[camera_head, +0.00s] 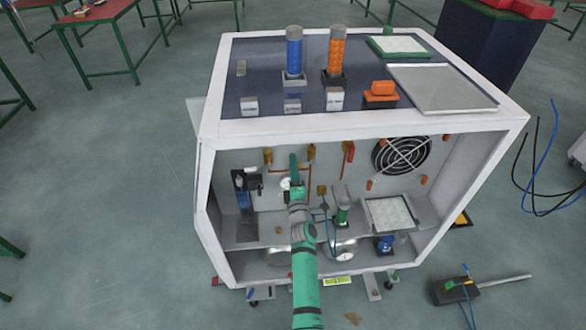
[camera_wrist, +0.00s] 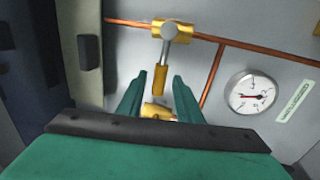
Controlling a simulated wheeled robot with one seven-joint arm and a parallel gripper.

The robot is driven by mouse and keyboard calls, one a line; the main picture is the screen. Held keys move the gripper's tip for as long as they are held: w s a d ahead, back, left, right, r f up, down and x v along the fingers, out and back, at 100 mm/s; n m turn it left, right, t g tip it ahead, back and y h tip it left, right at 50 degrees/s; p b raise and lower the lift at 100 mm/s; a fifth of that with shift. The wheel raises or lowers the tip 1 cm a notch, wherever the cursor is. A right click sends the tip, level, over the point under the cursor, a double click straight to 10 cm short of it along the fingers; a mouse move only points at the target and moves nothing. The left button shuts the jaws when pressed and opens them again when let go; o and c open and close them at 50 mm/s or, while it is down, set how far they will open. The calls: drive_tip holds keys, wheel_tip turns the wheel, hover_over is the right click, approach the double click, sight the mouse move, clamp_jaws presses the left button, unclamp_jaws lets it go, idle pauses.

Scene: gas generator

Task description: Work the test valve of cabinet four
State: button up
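In the wrist view a brass valve (camera_wrist: 185,31) sits on a copper pipe at the back wall. Its grey lever ends in a brass-coloured handle (camera_wrist: 158,79) that hangs down. My gripper (camera_wrist: 160,84) is open, with its green fingers on either side of the handle's lower end; I cannot tell whether they touch it. Another brass part (camera_wrist: 158,111) shows lower between the fingers. In the head view my gripper (camera_head: 293,160) reaches into the open front of the white cabinet (camera_head: 215,205). No label shows which valve is the test valve.
A round pressure gauge (camera_wrist: 250,92) is right of the fingers. A fan (camera_head: 402,155), a red-handled valve (camera_head: 348,152) and a lower shelf with several fittings share the cabinet.

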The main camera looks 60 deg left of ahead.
drive_tip(key=v, duration=1)
drive_tip(key=shift+d, duration=0.2)
idle(1.1)
drive_tip(key=shift+s+d+f, duration=0.1)
drive_tip(key=shift+s+f, duration=0.05)
drive_tip(key=shift+s, duration=0.1)
idle(0.7)
